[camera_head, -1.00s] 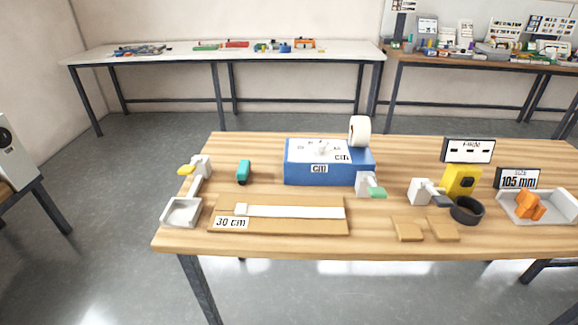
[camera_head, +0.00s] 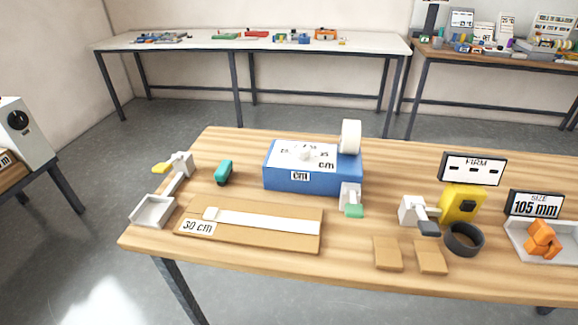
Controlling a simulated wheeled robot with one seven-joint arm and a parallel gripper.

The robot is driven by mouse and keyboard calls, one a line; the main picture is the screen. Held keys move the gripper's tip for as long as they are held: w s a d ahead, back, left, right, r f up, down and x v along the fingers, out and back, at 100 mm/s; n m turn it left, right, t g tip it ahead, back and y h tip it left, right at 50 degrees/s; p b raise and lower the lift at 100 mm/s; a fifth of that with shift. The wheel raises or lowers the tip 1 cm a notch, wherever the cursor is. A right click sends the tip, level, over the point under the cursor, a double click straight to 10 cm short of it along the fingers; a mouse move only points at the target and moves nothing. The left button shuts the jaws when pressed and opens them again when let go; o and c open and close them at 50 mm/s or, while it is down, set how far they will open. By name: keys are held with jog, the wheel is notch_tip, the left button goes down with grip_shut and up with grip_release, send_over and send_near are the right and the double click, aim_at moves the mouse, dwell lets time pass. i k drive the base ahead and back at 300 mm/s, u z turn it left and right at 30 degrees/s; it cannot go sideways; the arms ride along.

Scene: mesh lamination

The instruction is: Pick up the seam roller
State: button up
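No object is clearly recognisable as the seam roller at this size. Small tools that show on the wooden table are a teal piece with a dark underside (camera_head: 223,173) at the left, a pale holder with a yellow end (camera_head: 178,165) at the far left, a grey block with a green tip (camera_head: 351,203) before the blue box, and a grey block with a dark tip (camera_head: 416,213) right of centre. An orange piece (camera_head: 542,239) sits in a pale tray (camera_head: 517,240) at the right. My gripper is not in view.
A brown board (camera_head: 262,240) with a white strip lies in front. A yellow device (camera_head: 461,204), black ring (camera_head: 464,240) and two signs stand right. The wooden table's (camera_head: 345,270) front edge is mostly clear.

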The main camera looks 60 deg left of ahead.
aim_at(222, 175)
jog(key=z, duration=1.1)
jog(key=k, duration=2.85)
jog(key=u, duration=1.3)
jog(key=i, duration=1)
jog(key=z, duration=0.05)
